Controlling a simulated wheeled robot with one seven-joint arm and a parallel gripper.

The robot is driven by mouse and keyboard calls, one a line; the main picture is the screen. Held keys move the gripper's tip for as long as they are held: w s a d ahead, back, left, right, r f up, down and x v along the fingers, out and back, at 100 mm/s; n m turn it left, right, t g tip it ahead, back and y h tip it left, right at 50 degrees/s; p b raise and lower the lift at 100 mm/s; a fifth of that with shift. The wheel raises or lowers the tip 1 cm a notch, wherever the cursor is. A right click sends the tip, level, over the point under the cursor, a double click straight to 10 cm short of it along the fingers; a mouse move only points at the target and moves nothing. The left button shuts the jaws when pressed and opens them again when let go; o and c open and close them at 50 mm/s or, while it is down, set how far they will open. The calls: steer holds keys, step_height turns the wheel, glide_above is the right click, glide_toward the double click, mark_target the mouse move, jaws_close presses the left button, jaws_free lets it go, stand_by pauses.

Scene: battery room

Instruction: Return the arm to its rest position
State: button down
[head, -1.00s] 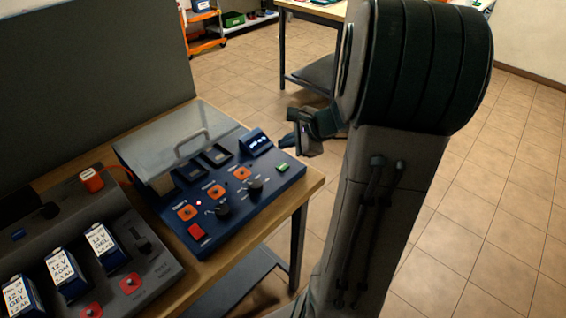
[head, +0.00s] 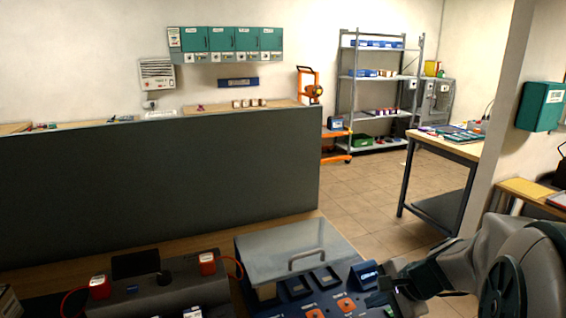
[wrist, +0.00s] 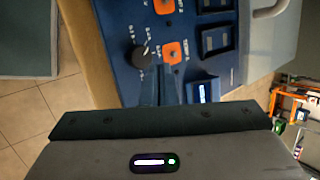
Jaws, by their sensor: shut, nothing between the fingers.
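My gripper (head: 384,288) is at the bottom right of the head view, at the right end of the blue control unit (head: 345,283), with my arm reaching in from the right. In the wrist view its fingers (wrist: 166,88) are together with nothing between them, in front of the blue panel (wrist: 120,35). Whether the fingertips touch the panel cannot be told. The panel has orange buttons (wrist: 172,52), a black knob (wrist: 141,57) and a small lit display (wrist: 202,93).
A grey partition (head: 160,190) stands behind the bench. A charger with orange plugs (head: 207,263) sits left of the control unit. A side table (head: 445,150) and a pillar (head: 505,140) are on the right. Open tiled floor (head: 365,190) lies beyond the bench.

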steer(key=s+a+r+n+g+h, duration=0.1)
steer(key=s+a+n+h, duration=0.1)
steer(key=s+n, duration=0.4)
steer(key=s+a+r+n+g+h, duration=0.1)
steer(key=s+a+n+h, duration=0.1)
steer(key=s+a+n, duration=0.2)
steer(key=shift+s+r+n+h, duration=0.4)
steer(key=shift+s+n, duration=1.35)
steer(key=shift+n, duration=0.35)
steer(key=shift+a, duration=0.1)
